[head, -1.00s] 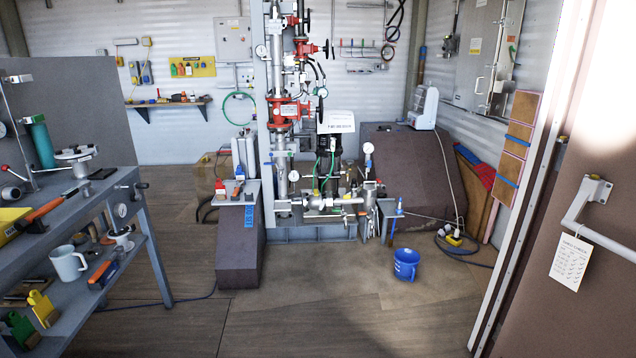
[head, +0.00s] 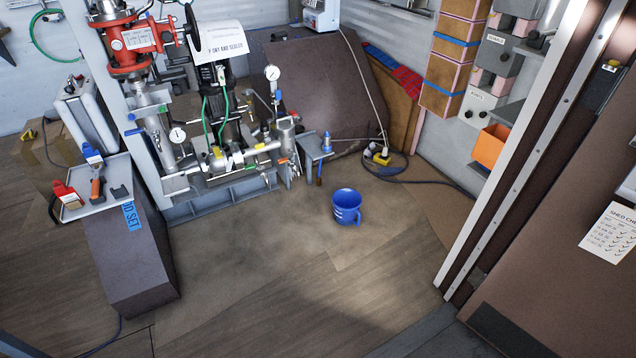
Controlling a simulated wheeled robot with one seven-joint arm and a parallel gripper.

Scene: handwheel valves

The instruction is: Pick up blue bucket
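The blue bucket (head: 347,206) stands upright on the wooden floor, right of the picture's middle in the head view. It has pale markings on its side and looks open at the top. It stands in front of the valve rig, a little right of a small grey stand. Nothing touches it. My gripper is not in view.
The valve rig (head: 225,165) stands behind and left of the bucket. A dark sloped block (head: 128,250) with a tool tray is at left. A cable (head: 430,181) lies behind the bucket. A door frame (head: 520,165) bounds the right. Floor in front of the bucket is clear.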

